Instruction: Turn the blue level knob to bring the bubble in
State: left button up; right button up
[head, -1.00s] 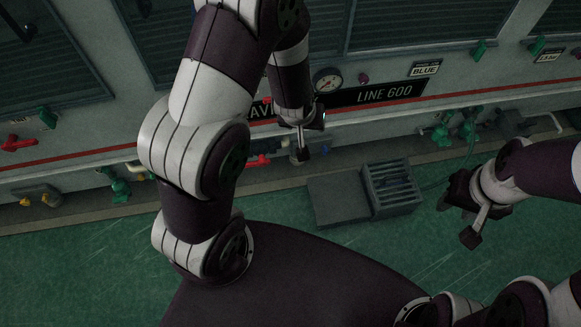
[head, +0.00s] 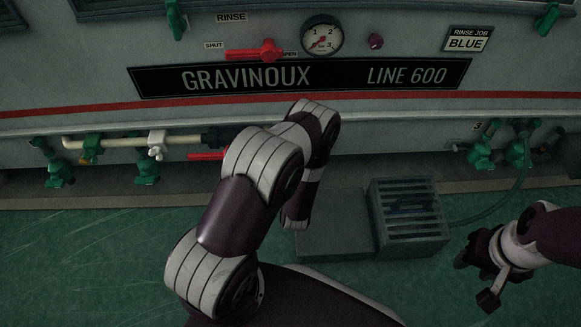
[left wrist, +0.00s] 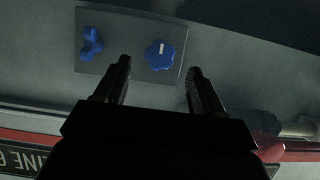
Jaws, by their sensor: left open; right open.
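In the left wrist view, a round scalloped blue knob (left wrist: 160,54) with a white mark sits on a grey plate (left wrist: 122,54). A three-lobed blue knob (left wrist: 91,44) is on the same plate to its left. My left gripper (left wrist: 157,76) is open and empty. The round knob shows between and beyond its fingertips, with no visible contact. In the head view my left arm hides its own gripper, and neither blue knob shows. No bubble can be made out in either view. My right gripper (head: 484,276) hangs empty over the floor at the right.
The machine front carries a nameplate (head: 300,78), a pressure gauge (head: 322,36) and a red lever (head: 256,50). Green valves (head: 147,167) and pipes run along its lower edge. A grey slatted box (head: 408,217) stands on the floor. Open green floor lies at left.

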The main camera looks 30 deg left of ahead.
pick_arm(q)
jog(key=b+x, duration=0.1)
jog(key=x, duration=0.3)
jog(key=shift+w+a+f+b, duration=0.1)
jog(key=shift+w+b, duration=0.1)
jog(key=shift+b, duration=0.15)
pick_arm(e)
notch_tip(320, 180, down, 3)
jog(key=shift+r, duration=0.1)
pick_arm(q)
jog(key=c, duration=1.1)
jog(key=shift+o, duration=0.2)
pick_arm(e)
jog(key=shift+r, duration=0.2)
